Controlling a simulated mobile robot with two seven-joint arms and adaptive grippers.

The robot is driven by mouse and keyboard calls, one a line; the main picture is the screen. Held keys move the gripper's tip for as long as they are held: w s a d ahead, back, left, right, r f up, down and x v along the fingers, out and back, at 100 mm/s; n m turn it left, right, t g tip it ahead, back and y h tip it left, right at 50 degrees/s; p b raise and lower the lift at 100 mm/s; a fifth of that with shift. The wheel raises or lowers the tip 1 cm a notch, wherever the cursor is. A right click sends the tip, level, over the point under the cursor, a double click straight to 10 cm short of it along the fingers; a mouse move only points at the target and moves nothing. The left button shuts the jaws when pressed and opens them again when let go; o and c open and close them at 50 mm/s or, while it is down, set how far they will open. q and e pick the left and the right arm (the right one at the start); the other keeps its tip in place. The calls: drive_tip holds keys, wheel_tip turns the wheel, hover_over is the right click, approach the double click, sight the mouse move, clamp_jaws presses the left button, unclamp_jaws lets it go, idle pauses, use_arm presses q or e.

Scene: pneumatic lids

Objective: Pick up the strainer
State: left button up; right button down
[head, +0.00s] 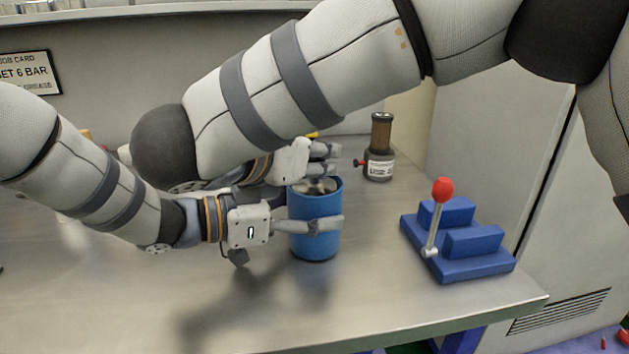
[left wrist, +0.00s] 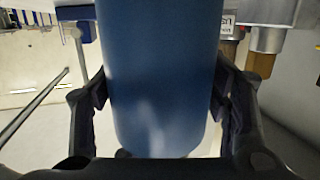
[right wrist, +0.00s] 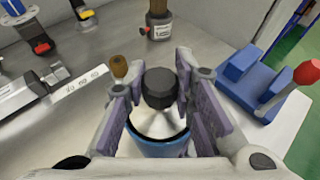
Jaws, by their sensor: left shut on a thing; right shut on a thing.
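The strainer looks to be the brown mesh-like cylinder (head: 381,132) standing upright in a dark labelled base (head: 379,165) at the back; it also shows at the top of the right wrist view (right wrist: 158,14). No gripper touches it. My left gripper (head: 318,226) is shut around the side of an upright blue cup (head: 316,247), which fills the left wrist view (left wrist: 160,80). My right gripper (head: 322,158) is above the cup. In the right wrist view it is shut on a black knob (right wrist: 160,88) over a silver lid (right wrist: 158,124) at the cup's rim.
A blue block fixture (head: 468,257) with a red-knobbed lever (head: 443,190) stands to the right, near the bench's edge. The right wrist view shows a grey fitting (right wrist: 28,98) at left and red (right wrist: 42,46) and yellow (right wrist: 86,14) parts behind. The front bench is clear.

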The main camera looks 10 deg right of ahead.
use_arm(q)
drive_tip(key=shift+f, duration=0.2)
drive_tip(key=o, duration=1.1)
drive_tip(key=shift+o, duration=0.2)
drive_tip(key=shift+r, duration=0.1)
use_arm(e)
wheel_tip(320, 180, up, 17)
drive_tip(key=shift+r, duration=0.2)
